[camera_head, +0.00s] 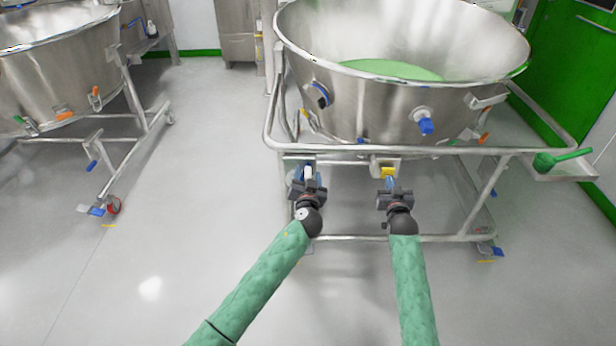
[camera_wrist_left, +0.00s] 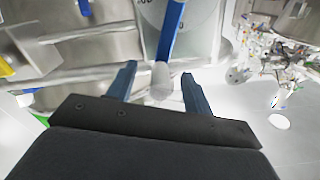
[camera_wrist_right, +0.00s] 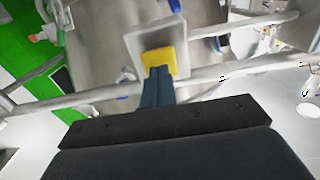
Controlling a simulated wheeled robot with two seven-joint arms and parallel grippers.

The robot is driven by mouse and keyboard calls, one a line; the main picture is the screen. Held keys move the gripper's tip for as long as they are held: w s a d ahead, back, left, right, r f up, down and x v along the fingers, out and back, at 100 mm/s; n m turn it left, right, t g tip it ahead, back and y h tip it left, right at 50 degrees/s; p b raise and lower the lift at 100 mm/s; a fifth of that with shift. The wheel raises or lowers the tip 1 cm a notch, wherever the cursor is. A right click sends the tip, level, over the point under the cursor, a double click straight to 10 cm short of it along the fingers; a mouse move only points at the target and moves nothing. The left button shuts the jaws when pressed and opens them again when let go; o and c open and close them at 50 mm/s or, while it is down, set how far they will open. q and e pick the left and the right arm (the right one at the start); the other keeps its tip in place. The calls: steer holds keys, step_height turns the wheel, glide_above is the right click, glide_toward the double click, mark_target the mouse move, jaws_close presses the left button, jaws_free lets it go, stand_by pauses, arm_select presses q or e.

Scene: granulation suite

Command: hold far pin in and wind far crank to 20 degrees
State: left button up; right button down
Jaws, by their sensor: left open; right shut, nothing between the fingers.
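The crank has a blue arm (camera_wrist_left: 173,28) and a pale round knob (camera_wrist_left: 161,82), in front of a light plate with dark markings (camera_wrist_left: 203,28). My left gripper (camera_wrist_left: 157,88) is open, with one finger on each side of the knob. In the head view, my left gripper (camera_head: 308,181) partly covers the crank. The yellow pin (camera_wrist_right: 160,56) sits in a pale square housing (camera_wrist_right: 137,40). My right gripper (camera_wrist_right: 158,82) is shut and empty, its tips at the pin's lower face, seemingly touching it. In the head view, the pin (camera_head: 388,171) is just beyond my right gripper (camera_head: 390,184).
A steel bowl (camera_head: 400,105) holding green material stands above the frame's horizontal rail (camera_head: 440,151). A green-handled tool (camera_head: 560,158) lies on a shelf at right. Another bowl on a frame (camera_head: 60,85) stands at left. The floor between is clear.

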arm_select(q)
jaws_close()
arm_select(e)
steer(key=shift+w, duration=0.85)
arm_select(q)
steer(key=shift+w+r, duration=0.15)
arm_select(e)
steer(key=shift+r, duration=0.1)
stand_by(0.3)
arm_select(q)
steer(key=shift+d+f, duration=0.55)
steer(key=shift+d, duration=0.2)
steer(key=shift+d+f, duration=0.55)
steer(key=shift+d, duration=0.15)
stand_by(1.4)
steer(key=shift+d, duration=0.2)
stand_by(0.9)
